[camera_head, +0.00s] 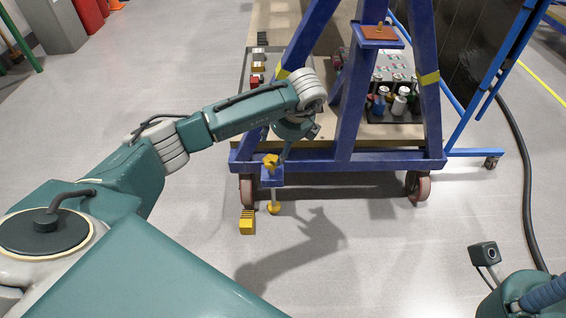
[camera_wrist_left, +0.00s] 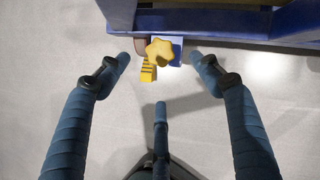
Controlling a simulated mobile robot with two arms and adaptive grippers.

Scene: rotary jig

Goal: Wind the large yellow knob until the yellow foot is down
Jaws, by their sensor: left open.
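The large yellow knob (camera_head: 271,160) sits on top of a blue bracket (camera_head: 272,179) at the front left corner of a blue frame. The yellow foot (camera_head: 273,208) is at the lower end of the rod below the bracket; I cannot tell whether it touches the floor. My left gripper (camera_head: 289,146) is open and empty, close to the knob. In the left wrist view, the star-shaped knob (camera_wrist_left: 163,50) lies beyond the spread fingers of my gripper (camera_wrist_left: 160,72), roughly midway between the two outer ones. The foot is hidden there.
A yellow, dark-striped block (camera_head: 247,223) stands on the floor left of the foot. The blue frame (camera_head: 350,158) has caster wheels (camera_head: 418,186) and carries a wooden bench and a crate of bottles (camera_head: 395,100). A black hose (camera_head: 517,150) lies at right.

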